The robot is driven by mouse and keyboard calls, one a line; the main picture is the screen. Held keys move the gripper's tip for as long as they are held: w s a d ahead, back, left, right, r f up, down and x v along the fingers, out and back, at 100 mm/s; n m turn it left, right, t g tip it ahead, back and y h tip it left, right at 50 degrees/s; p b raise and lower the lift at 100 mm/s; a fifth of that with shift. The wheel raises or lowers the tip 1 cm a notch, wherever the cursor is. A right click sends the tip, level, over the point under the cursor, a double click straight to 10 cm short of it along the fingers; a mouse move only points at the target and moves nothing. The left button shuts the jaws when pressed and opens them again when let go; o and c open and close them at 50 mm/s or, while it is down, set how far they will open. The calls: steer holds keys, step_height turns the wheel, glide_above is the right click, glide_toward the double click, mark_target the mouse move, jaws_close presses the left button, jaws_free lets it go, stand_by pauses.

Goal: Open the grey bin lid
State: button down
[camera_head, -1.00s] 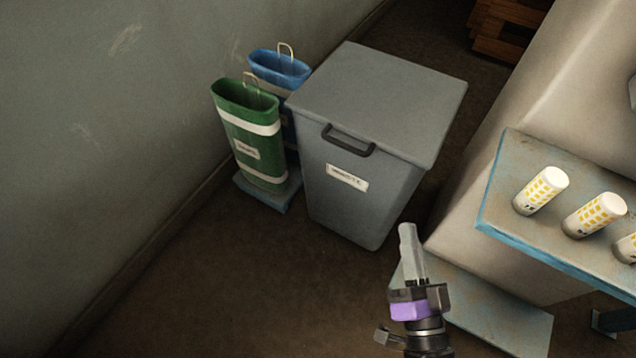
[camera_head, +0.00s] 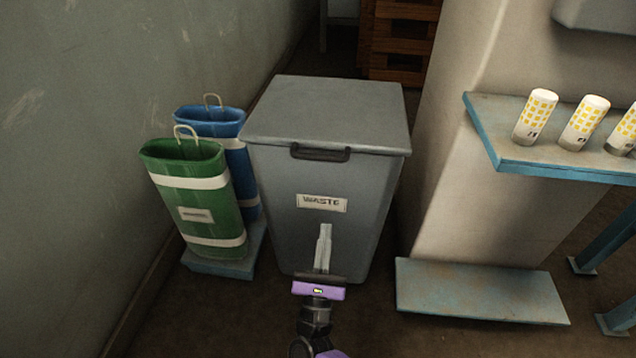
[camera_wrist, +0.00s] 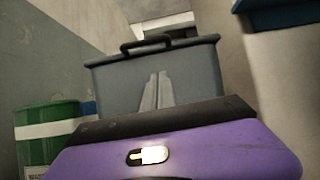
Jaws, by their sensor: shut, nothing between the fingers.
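The grey waste bin (camera_head: 345,225) stands ahead with its flat grey lid (camera_head: 335,108) closed. A dark handle (camera_head: 320,153) sits at the lid's front edge, above a label reading "WASTE". The bin (camera_wrist: 205,78) and its handle (camera_wrist: 158,42) also show in the wrist view. My gripper (camera_head: 325,232) is shut and empty. In the head view it overlaps the bin's lower front, below the label and handle. In the wrist view its fingertips (camera_wrist: 158,76) appear below the handle, apart from it. The exact gap to the bin's front is hard to tell.
Green (camera_head: 195,205) and blue (camera_head: 212,125) sacks stand left of the bin on a low blue base, near the wall. A pillar and a blue-edged shelf (camera_head: 560,160) with patterned cylinders are at right. A low blue slab (camera_head: 480,292) lies below. Wooden crates stand behind.

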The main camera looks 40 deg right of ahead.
steer(key=s+a+r+p+x, duration=0.1)
steer(key=r+x, duration=0.1)
steer(key=x, duration=1)
steer(key=shift+w+d+r+p, duration=0.15)
steer(key=shift+w+r+p, duration=0.05)
steer(key=shift+r+p, duration=0.2)
